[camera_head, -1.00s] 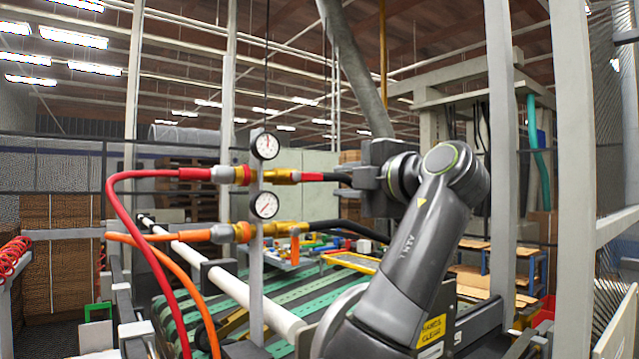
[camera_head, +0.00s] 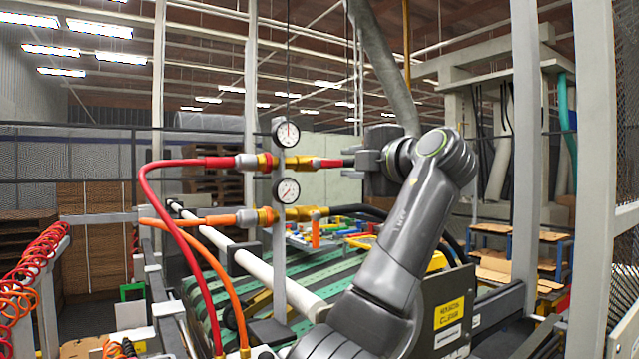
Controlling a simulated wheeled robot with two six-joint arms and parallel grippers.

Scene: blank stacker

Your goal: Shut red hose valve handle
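The red hose valve handle (camera_head: 327,163) lies level, in line with the upper brass fitting (camera_head: 294,163), right of the upper gauge post. A red hose (camera_head: 190,162) joins this fitting from the left. Below, an orange handle (camera_head: 315,233) points down at the lower fitting, fed by an orange hose (camera_head: 200,221). My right gripper is not in view.
Two round gauges, upper (camera_head: 286,133) and lower (camera_head: 286,190), sit on a grey post (camera_head: 279,262) close left of the handles. A conveyor (camera_head: 345,272) with a white roller lies behind. Grey frame posts (camera_head: 525,150) stand to the right. Coiled hoses (camera_head: 35,270) hang at left.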

